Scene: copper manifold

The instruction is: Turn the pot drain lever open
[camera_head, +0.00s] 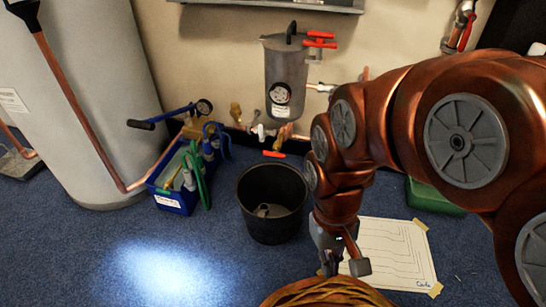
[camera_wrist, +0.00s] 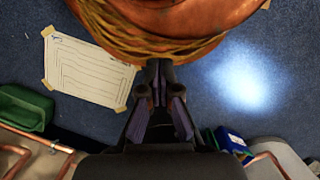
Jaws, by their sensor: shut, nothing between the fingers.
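The grey cylindrical pot (camera_head: 287,75) hangs by the wall in the head view, with a round gauge on its lower front. A small red lever (camera_head: 273,154) shows below the pot, just above the black bucket (camera_head: 273,205); I take it for the drain lever. It lies roughly level across the picture. My gripper (camera_head: 343,266) points down near the front, right of the bucket and well apart from the lever. In the wrist view my gripper (camera_wrist: 159,68) is shut and empty, beside a coiled wicker-like object (camera_wrist: 150,40). The lever is not visible there.
A blue tool crate (camera_head: 178,199) stands left of the bucket, by a large grey tank (camera_head: 85,90). A taped paper sheet (camera_head: 395,255) lies right of my gripper, with a green box (camera_head: 432,196) behind. Red handles (camera_head: 320,40) sit at the pot's top. Blue floor is clear at front left.

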